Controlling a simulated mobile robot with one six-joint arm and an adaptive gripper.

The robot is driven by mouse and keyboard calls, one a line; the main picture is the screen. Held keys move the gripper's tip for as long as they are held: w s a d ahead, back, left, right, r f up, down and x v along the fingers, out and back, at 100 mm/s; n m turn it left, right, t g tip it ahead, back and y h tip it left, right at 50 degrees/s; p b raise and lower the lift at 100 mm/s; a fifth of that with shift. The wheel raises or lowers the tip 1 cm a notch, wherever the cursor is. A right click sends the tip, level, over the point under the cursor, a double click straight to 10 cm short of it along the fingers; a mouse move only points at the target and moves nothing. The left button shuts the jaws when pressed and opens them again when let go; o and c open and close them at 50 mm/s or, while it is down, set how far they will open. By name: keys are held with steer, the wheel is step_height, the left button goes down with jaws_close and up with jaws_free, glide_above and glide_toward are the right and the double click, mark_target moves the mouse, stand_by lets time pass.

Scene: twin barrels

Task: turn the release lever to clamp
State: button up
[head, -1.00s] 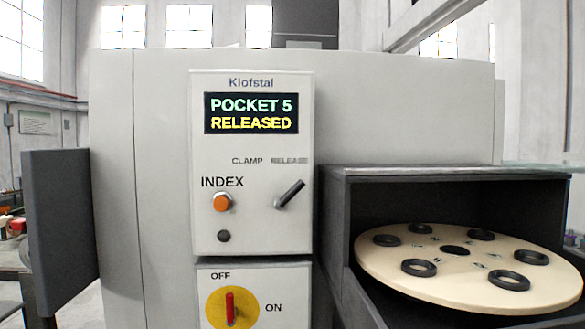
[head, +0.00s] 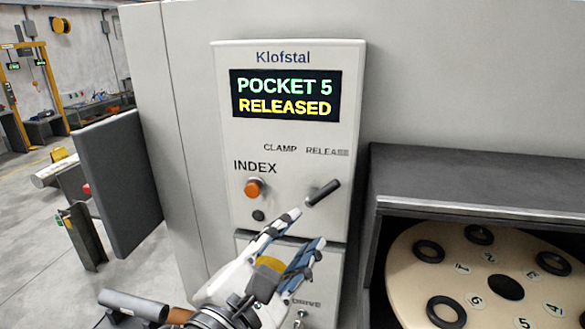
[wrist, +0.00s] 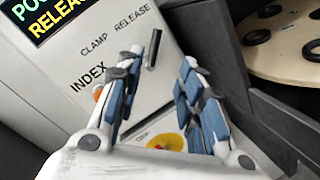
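The release lever (head: 323,193) is a short dark bar on the pale control panel (head: 348,120). It tilts up and right, toward the RELEASE label and away from CLAMP. The display (head: 285,95) reads POCKET 5 RELEASED. My gripper (head: 309,228) is open and empty, just below the lever, with its fingertips pointing up toward it. In the wrist view the lever (wrist: 153,48) shows beyond the fingertips, near the left finger. I see no clear contact, though the gap is hard to judge.
A dark-framed housing (head: 480,180) with a round pocketed disc (head: 400,265) stands to the right. A dark side panel (head: 118,180) juts out at left. My arm covers much of the lower panel.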

mark_target(325, 192)
steer(key=x, duration=0.5)
steer(key=p+x, duration=0.1)
steer(key=x, duration=0.4)
steer(key=p+x, duration=0.1)
steer(key=x, duration=0.4)
steer(key=shift+w+a, duration=0.2)
steer(key=shift+w, duration=0.35)
steer(key=shift+c, duration=0.5)
jaws_close()
